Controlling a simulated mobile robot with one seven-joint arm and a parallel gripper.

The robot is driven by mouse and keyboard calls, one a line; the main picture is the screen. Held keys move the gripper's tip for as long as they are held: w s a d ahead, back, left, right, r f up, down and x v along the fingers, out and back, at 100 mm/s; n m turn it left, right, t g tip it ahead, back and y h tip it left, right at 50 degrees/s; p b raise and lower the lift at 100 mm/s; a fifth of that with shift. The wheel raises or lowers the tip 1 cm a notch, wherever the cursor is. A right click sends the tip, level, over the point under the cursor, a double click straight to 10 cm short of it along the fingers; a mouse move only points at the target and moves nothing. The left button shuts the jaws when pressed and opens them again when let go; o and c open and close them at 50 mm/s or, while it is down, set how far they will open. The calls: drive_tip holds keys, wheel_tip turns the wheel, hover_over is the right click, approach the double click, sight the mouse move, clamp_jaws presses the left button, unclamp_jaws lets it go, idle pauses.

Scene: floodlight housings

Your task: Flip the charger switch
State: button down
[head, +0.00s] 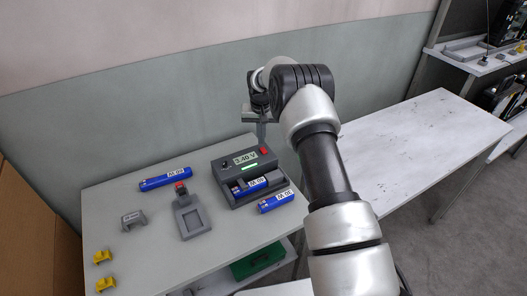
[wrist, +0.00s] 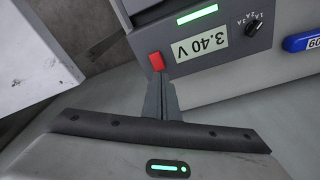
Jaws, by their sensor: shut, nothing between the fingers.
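The charger (head: 222,161) is a dark grey box on the left table, with a 3.40 V display and a lit green bar. Its red switch (head: 264,151) is at the right end of the panel and also shows in the wrist view (wrist: 156,61). A blue battery (head: 257,185) lies in the charger's bay. My gripper (head: 262,139) is shut and empty, behind the switch in the head view. In the wrist view its fingertips (wrist: 161,76) are right by the switch; whether they touch it I cannot tell.
Blue batteries lie in front of the charger (head: 276,201) and to its left (head: 166,178). A grey holder with a red part (head: 192,218), a grey clip (head: 133,220) and yellow clips (head: 102,257) are further left. The right table (head: 410,150) is bare.

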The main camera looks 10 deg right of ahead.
drive_tip(key=shift+f, duration=0.2)
drive_tip(key=shift+f+b, duration=0.8)
drive_tip(key=shift+f, duration=0.1)
wheel_tip(320, 180, up, 7)
drive_tip(key=p, duration=0.2)
drive_tip(key=shift+p, duration=0.35)
